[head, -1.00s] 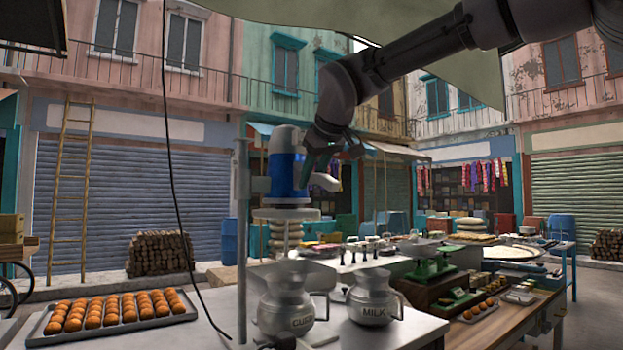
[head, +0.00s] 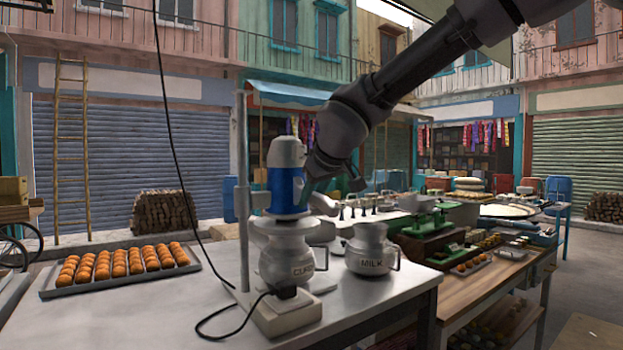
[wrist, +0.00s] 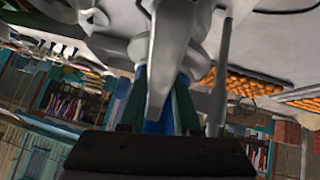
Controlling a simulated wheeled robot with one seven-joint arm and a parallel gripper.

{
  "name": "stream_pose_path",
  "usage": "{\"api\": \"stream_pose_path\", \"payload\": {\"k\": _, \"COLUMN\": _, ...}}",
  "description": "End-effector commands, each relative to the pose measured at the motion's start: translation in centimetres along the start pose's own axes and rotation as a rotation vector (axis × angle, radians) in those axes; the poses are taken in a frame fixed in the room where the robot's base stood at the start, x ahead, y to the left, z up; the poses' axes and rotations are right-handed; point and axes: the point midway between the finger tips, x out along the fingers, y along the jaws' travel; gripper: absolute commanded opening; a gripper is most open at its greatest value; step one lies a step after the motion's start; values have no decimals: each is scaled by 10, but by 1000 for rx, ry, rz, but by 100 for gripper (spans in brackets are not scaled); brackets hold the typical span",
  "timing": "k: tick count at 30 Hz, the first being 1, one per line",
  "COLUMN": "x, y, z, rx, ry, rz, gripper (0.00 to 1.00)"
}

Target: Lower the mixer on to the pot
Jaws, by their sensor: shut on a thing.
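The mixer (head: 286,180) has a blue and silver motor body and hangs on an upright metal pole (head: 242,180) at its left. Its round lid is at the mouth of the silver pot marked CURD (head: 285,258), in line with it in the head view. I cannot tell whether the lid touches the rim. My gripper (head: 312,188) is at the mixer's right side, shut on it. In the wrist view the teal fingers of my gripper (wrist: 158,95) stand either side of a pale grey part of the mixer (wrist: 160,60).
A MILK pot (head: 371,248) stands just right of the CURD pot. A tray of orange sweets (head: 120,270) is at the left of the metal table (head: 370,295). A black cable (head: 232,312) runs from the mixer's base. A green scale (head: 425,235) stands further right.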

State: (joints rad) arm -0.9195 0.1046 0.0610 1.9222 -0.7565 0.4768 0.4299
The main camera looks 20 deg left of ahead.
Motion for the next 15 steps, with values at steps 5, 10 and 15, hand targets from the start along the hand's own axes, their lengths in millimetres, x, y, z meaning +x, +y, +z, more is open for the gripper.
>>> {"api": "stream_pose_path", "payload": {"k": 5, "x": 4, "y": -2, "z": 5, "rx": 0, "ry": -3, "rz": -1, "gripper": 0}}
{"api": "stream_pose_path", "payload": {"k": 10, "x": 5, "y": -2, "z": 6, "rx": 0, "ry": -6, "rz": -1, "gripper": 0}}
{"api": "stream_pose_path", "payload": {"k": 15, "x": 6, "y": -2, "z": 7, "rx": 0, "ry": -8, "rz": -1, "gripper": 61}}
